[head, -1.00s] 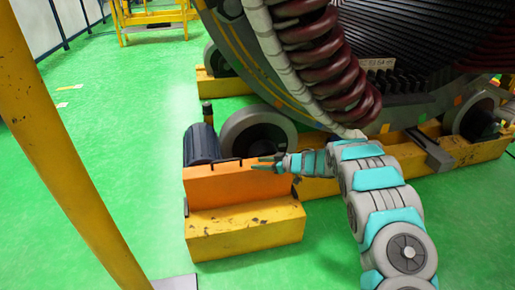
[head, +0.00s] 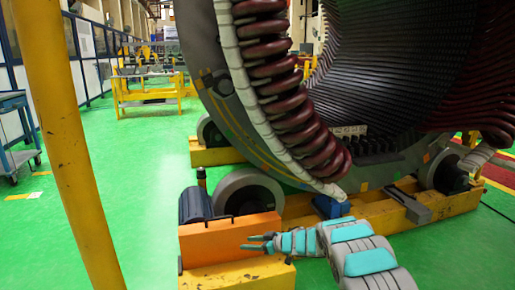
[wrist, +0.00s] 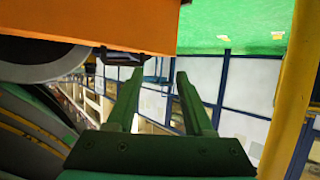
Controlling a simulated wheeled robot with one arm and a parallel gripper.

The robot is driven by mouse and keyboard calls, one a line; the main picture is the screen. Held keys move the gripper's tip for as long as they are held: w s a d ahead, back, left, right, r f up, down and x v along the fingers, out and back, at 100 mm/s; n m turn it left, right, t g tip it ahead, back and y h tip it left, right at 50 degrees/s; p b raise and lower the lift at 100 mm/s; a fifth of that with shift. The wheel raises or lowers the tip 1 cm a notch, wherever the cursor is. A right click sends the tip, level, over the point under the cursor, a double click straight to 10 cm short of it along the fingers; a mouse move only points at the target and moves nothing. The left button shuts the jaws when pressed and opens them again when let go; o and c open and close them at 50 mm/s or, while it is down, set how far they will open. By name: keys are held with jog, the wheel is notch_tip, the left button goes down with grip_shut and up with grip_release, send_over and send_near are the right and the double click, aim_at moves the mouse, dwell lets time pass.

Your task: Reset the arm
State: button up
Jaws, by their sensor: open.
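My gripper (head: 258,242) is in the lower middle of the head view, in front of the orange block (head: 228,240). Its two thin fingers point left and stand apart with nothing between them. My grey and teal arm comes in from the lower right. In the wrist view my gripper (wrist: 158,80) shows two parallel fingers with a clear gap. The orange block (wrist: 130,20) fills the top left there. I cannot tell whether a fingertip touches it.
The large stator (head: 400,80) with dark red coils (head: 290,110) rests on rollers (head: 247,192) and a yellow base (head: 375,212). A yellow post (head: 65,140) stands at the left. The green floor (head: 130,180) is open left of the base. A blue cart (head: 20,130) stands far left.

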jog(key=w+d+r+m+t+h, duration=0.25)
jog(key=d+r+h, duration=0.25)
jog(key=d+r, duration=0.3)
jog(key=w+d+r+m+t+h, duration=0.2)
jog(key=d+r+m+t+h, duration=0.15)
jog(key=d+r, duration=0.45)
jog(key=s+d+r+m+g+h, duration=0.1)
jog(key=s+d+r+m+h, duration=0.2)
jog(key=s+d, duration=0.4)
jog(key=s+d+r+m+g+h, duration=0.1)
jog(key=s+d+r+g+h, duration=0.2)
jog(key=s+d, duration=0.4)
jog(key=s+f+m+g+h, duration=0.1)
jog(key=s+m+g+h, duration=0.2)
jog(key=s, duration=2)
jog(key=s+a+f+g+y, duration=0.1)
jog(key=s+a, duration=0.3)
jog(key=s, duration=0.5)
jog(key=s+a+f+g+y, duration=0.1)
jog(key=s+a+g+y, duration=0.1)
jog(key=s, duration=0.7)
jog(key=s+a+f+g+y, duration=0.1)
jog(key=s+a+g, duration=0.3)
jog(key=s, duration=0.6)
jog(key=shift+a+f+n+y, duration=0.4)
jog(key=shift+a+y, duration=0.45)
jog(key=shift+a, duration=0.3)
